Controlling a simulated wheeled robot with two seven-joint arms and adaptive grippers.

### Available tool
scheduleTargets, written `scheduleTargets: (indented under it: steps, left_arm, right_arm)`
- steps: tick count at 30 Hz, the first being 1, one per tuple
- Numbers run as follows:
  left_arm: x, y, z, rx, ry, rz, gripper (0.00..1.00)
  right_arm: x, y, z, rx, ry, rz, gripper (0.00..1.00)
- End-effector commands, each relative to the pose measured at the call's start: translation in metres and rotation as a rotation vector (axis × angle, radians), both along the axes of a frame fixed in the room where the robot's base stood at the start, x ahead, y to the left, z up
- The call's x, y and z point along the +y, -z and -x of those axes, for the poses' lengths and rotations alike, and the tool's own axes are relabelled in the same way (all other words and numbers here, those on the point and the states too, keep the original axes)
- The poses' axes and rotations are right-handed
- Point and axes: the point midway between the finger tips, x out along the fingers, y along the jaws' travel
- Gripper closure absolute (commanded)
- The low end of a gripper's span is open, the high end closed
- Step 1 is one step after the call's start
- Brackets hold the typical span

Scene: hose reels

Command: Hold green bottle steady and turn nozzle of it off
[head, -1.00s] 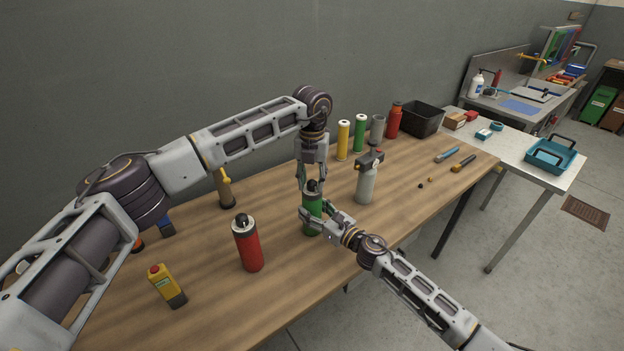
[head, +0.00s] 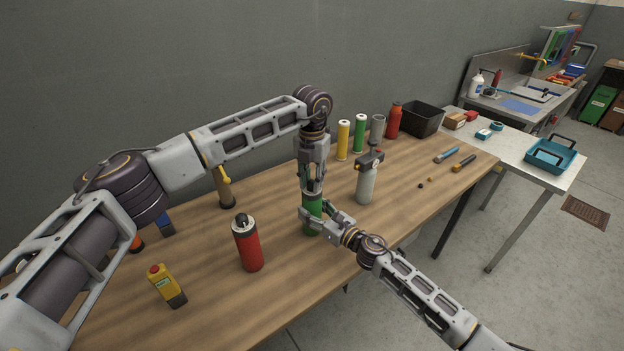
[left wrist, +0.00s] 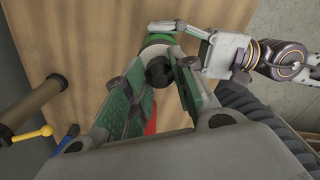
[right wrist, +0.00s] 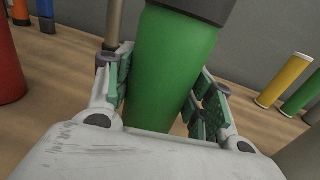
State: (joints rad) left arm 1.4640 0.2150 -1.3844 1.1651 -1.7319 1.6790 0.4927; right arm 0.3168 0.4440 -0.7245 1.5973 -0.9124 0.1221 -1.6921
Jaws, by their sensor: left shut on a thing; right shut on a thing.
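The green bottle (head: 313,222) stands upright on the wooden table, with its dark nozzle on top. My right gripper (head: 318,214) is shut around the bottle's green body from the front right. In the right wrist view the green body (right wrist: 168,62) sits between the two finger pads. My left gripper (head: 313,186) points straight down over the bottle's top and is shut on the nozzle. The left wrist view shows the black nozzle (left wrist: 159,72) between the left fingers, with the pale collar around it. The fingers partly hide the nozzle in the head view.
A red bottle (head: 247,245) stands to the left and a grey bottle with a gauge (head: 367,182) close to the right. Several cylinders and a black bin (head: 422,119) stand along the back.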

Motion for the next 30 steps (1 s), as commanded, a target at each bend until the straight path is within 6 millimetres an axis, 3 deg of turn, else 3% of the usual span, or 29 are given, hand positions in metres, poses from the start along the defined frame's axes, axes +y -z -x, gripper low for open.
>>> scheduleTargets:
  steps: [30]
  left_arm:
    - [0.0015, -0.0005, -0.0009, 0.001, 0.742, -0.001, 0.98]
  right_arm:
    - [-0.0018, 0.0008, -0.0011, 0.002, 0.004, 0.001, 0.79]
